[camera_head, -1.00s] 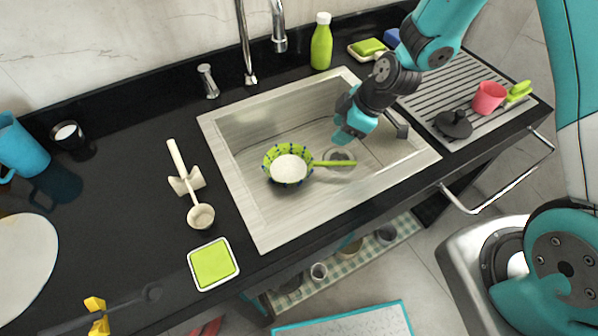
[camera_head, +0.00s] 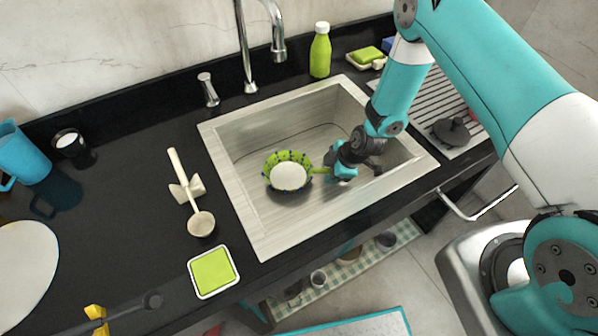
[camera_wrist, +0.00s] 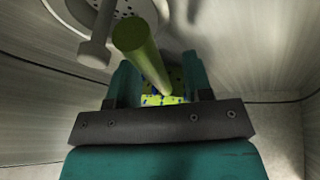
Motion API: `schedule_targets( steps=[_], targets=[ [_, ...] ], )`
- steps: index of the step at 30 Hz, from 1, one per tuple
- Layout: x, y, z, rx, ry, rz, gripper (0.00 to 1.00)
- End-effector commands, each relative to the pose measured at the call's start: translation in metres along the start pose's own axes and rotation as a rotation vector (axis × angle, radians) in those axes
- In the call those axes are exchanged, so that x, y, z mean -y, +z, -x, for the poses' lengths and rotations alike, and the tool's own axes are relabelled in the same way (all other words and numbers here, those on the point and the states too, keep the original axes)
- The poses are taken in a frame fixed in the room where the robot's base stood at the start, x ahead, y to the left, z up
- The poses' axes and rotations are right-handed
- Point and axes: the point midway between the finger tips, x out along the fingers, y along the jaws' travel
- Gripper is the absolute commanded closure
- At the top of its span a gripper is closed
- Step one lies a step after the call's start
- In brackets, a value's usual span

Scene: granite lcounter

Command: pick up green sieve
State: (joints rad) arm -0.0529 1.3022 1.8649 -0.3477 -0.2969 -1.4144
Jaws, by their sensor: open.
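The green sieve (camera_head: 289,172), with a pale round middle and dark blue spots on its rim, sits in the metal sink (camera_head: 262,225). Its handle (camera_head: 320,170) points right toward my gripper (camera_head: 342,172), which is down inside the sink. In the wrist view, my gripper (camera_wrist: 160,78) is open. The green sieve handle (camera_wrist: 140,48) runs between the two teal fingers in the picture, and part of the spotted sieve (camera_wrist: 165,99) shows beyond. I cannot tell whether the fingers touch the handle. My gripper hides the handle's end in the head view.
The sink walls surround my gripper. The faucet (camera_head: 278,45) and a green bottle (camera_head: 320,50) stand behind the sink. A white ladle (camera_head: 201,222) and a green square dish (camera_head: 213,270) lie left. A dark lid (camera_head: 452,130) rests on the drainboard at right.

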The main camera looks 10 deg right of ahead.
Motion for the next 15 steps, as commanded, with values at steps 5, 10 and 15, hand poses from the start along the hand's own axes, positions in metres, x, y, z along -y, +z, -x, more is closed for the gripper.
schedule_targets(
  steps=[5, 10, 15],
  targets=[
    [-0.0004, 0.0000, -0.0017, 0.000, 0.001, 0.000, 0.54],
    [-0.0003, 0.0000, -0.0015, 0.000, 0.001, 0.000, 0.81],
    [-0.0005, -0.0003, -0.0012, -0.001, 0.001, 0.000, 1.00]
  ],
)
